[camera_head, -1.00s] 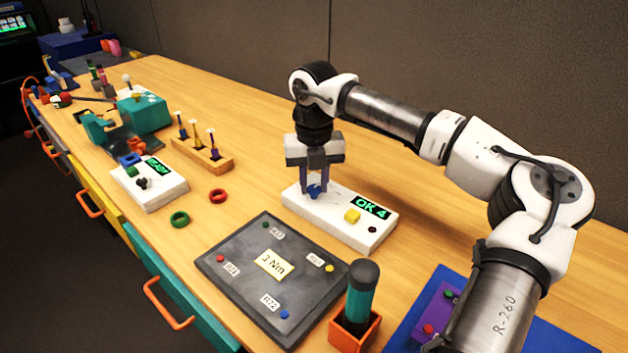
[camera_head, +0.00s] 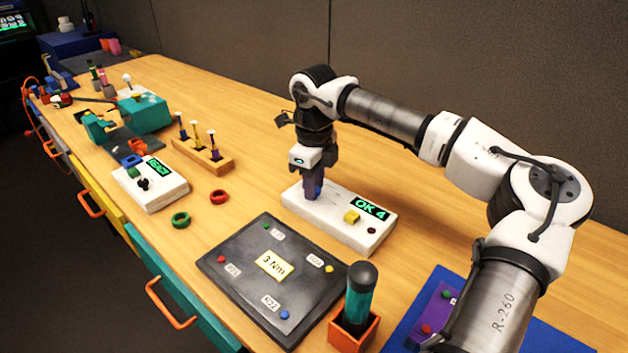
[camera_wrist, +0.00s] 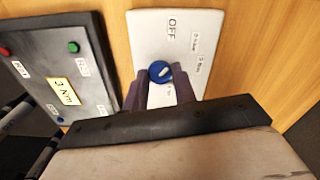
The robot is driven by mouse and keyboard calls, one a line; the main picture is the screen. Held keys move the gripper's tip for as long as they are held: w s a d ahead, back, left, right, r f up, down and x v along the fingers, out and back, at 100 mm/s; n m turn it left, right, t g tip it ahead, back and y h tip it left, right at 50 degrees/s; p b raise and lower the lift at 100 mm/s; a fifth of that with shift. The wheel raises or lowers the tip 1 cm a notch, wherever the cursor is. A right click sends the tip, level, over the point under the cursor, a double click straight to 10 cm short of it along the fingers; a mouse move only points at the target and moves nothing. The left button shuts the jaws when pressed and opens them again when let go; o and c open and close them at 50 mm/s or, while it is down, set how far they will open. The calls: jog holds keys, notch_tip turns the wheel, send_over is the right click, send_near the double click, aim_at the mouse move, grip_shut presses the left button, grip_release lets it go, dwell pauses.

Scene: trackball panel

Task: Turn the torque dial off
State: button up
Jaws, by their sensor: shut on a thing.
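The blue torque dial (camera_wrist: 160,72) sits on a white panel (camera_head: 350,229) with a green display reading "OK 4" and a yellow button. In the wrist view the dial lies between the two purple fingers of my gripper (camera_wrist: 164,84), which is shut on it. The panel carries an "OFF" label (camera_wrist: 172,27) and smaller marks around the dial, some too small to read. The white line on the dial is tilted, not pointing straight at "OFF". In the head view my gripper (camera_head: 314,190) points down at the panel and mostly hides the dial.
A dark board (camera_head: 235,290) labelled "3 Nm" lies in front of the panel. A green-handled tool stands in an orange holder (camera_head: 343,336). Red (camera_head: 219,197) and green (camera_head: 181,220) rings lie to the left. Another white panel (camera_head: 148,192) stands farther left.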

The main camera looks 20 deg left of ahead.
jog(key=n, duration=0.6)
jog(key=shift+r+p, duration=0.1)
jog(key=shift+p, duration=0.25)
jog(key=shift+n, duration=0.3)
jog(key=o, duration=1)
notch_tip(320, 180, up, 14)
jog(key=shift+f, duration=0.15)
